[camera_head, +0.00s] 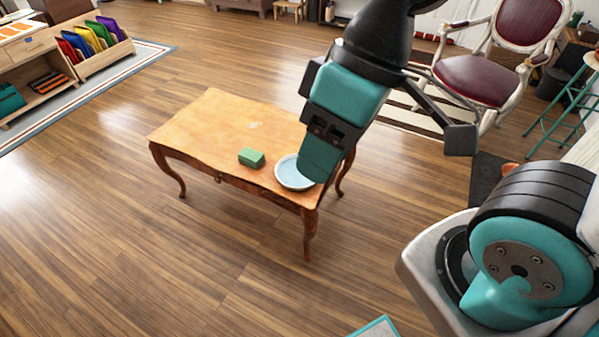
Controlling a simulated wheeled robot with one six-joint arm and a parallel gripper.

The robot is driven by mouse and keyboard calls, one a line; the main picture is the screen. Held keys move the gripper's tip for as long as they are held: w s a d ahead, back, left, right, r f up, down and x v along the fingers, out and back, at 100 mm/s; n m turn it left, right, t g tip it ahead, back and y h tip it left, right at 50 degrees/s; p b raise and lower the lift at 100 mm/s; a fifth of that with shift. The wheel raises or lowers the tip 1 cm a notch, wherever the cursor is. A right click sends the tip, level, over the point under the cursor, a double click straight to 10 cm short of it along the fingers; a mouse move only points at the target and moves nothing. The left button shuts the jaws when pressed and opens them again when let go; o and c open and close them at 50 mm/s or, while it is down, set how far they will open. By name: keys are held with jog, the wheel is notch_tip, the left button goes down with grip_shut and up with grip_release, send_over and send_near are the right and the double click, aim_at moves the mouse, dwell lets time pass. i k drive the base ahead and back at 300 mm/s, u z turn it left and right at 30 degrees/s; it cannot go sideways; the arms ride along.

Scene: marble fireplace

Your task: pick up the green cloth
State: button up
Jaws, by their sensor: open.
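The green cloth (251,158) looks like a small folded block. It lies on the wooden table (205,125), left of a pale blue round dish (291,174). My gripper (385,110) is in the upper right of the picture, in front of the table's right end. It is open, with black finger parts spread to either side of the teal wrist. It appears empty and apart from the cloth, to its right in the picture. My arm hides part of the dish and the table's right end.
A red-seated armchair (482,78) and a teal stool (566,108) stand at the right. A low shelf (105,54) with coloured items is at the upper left, by a rug (75,100). Wooden floor (130,260) is clear left of and in front of the table.

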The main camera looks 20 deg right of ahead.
aim_at(253, 158)
jog(key=u, duration=1.35)
jog(key=i, duration=1.2)
jog(key=z, duration=2)
jog(key=i, duration=0.5)
jog(key=u, duration=0.1)
